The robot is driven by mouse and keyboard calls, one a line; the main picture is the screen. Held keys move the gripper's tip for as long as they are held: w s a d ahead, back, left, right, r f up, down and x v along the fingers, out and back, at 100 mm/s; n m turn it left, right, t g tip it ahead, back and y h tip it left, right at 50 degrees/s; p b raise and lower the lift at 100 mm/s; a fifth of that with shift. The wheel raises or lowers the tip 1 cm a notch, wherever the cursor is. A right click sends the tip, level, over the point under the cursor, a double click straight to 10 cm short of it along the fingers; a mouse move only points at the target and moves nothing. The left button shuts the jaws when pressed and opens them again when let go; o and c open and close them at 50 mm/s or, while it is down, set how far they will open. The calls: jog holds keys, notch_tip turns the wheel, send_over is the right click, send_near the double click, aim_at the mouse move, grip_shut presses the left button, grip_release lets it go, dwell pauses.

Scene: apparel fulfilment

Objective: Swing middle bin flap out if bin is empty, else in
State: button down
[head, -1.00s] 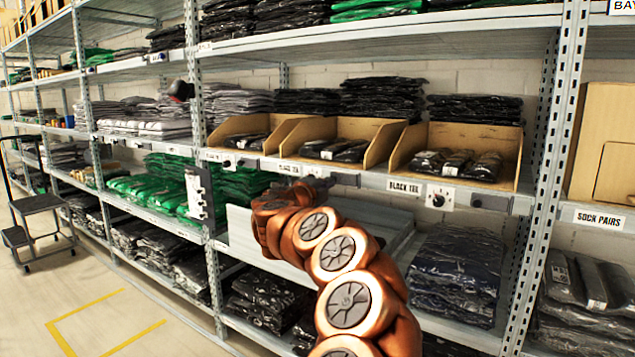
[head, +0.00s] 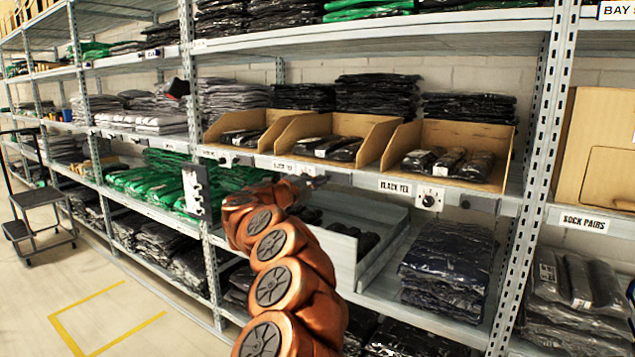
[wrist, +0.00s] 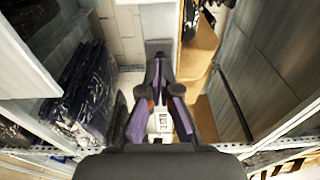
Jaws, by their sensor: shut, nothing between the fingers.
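The middle bin (head: 373,136) is an open-fronted tan bin on the shelf between two similar bins. Several dark wrapped packs (head: 338,147) lie in it, so it is not empty. A small pale plate (head: 307,168) shows at the shelf edge below it, partly hidden by my arm's end; I cannot tell whether it is the flap or which way it is swung. My gripper (wrist: 158,62) is shut and empty, its purple-sided fingers together at the tips. In the wrist view a white label-like piece (wrist: 163,121) shows between the finger bases. In the head view my gripper is mostly hidden near that shelf edge.
The left bin (head: 220,130) and right bin (head: 402,148) also hold dark packs. A grey tray (head: 345,258) with dark packs sits on the shelf below. A metal upright (head: 533,190) stands at right. A step stool (head: 35,215) stands in the aisle.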

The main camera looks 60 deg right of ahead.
jog(key=v, duration=1.4)
jog(key=shift+s, duration=0.2)
jog(key=shift+r, duration=0.1)
